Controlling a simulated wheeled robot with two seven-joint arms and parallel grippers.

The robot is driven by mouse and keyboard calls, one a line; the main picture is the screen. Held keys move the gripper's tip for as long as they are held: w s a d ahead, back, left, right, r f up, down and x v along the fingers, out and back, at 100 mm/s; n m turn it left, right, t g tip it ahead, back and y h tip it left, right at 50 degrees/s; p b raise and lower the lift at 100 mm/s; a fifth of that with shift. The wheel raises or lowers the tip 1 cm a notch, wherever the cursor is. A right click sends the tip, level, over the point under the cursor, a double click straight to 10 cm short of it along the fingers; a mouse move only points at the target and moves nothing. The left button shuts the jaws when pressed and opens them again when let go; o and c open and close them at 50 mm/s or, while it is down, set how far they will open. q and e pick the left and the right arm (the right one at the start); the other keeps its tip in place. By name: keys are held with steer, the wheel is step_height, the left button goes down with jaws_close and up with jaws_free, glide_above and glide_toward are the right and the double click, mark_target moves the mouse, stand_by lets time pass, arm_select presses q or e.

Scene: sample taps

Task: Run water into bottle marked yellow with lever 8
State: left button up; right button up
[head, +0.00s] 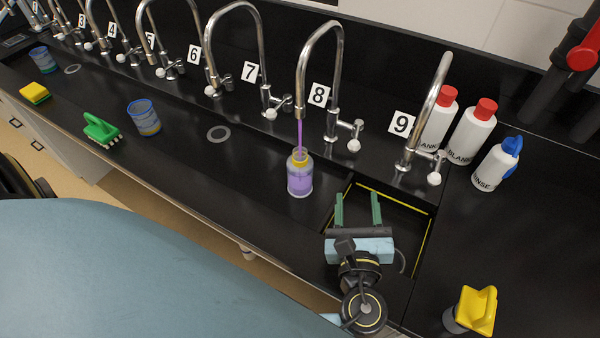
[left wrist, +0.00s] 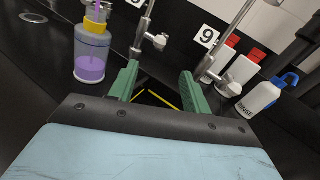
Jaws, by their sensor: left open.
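The clear bottle with a yellow collar (head: 300,184) stands upright on the black counter under the spout of tap 8 (head: 301,78). A thin purple stream runs from the spout into its mouth, and purple liquid fills roughly its lower half. It also shows at upper left in the left wrist view (left wrist: 91,48). Lever 8 (head: 356,127), with a white knob below it, is on the right of the tap's base. My left gripper (head: 358,196) is open and empty, right of the bottle and in front of lever 8, apart from both. My right gripper is not in view.
Tap 9 (head: 433,95) stands to the right, with red-capped bottles (head: 472,137) and a rinse bottle (head: 494,167) behind it. A yellow-edged recess (head: 408,222) lies below my left gripper. A yellow-handled object (head: 476,310) is at front right. Cups, a green brush (head: 101,131) and a sponge sit left.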

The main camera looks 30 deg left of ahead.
arm_select(q)
steer(key=shift+w, duration=0.1)
steer(key=c, duration=0.4)
steer(key=shift+w+f+n+h+b, duration=0.2)
steer(key=shift+n+h+b, duration=0.1)
steer(key=shift+n, duration=0.4)
steer(key=shift+c, duration=1.3)
steer(key=n, duration=0.1)
steer(key=w+n+t+h+b, duration=0.1)
steer(key=n, duration=0.1)
steer(key=shift+w+f+n, duration=0.1)
steer(key=shift+w+n, duration=0.15)
steer(key=shift+n, duration=0.05)
jaws_close()
steer(key=w+n+h, duration=0.1)
steer(key=w+n, duration=0.2)
steer(key=w, duration=0.1)
steer(key=w+r+n+t+h, duration=0.1)
steer(key=w+n, duration=0.2)
steer(key=w, duration=0.1)
steer(key=w+a+r+n+h, duration=0.1)
steer(key=w+n, duration=0.2)
steer(key=w, duration=0.2)
steer(key=shift+t+h, duration=0.4)
steer(key=s+a, duration=0.1)
steer(key=s+a+f, duration=0.1)
steer(key=a, duration=0.1)
steer(key=shift+s+a+f, duration=0.1)
steer(key=shift+a, duration=0.05)
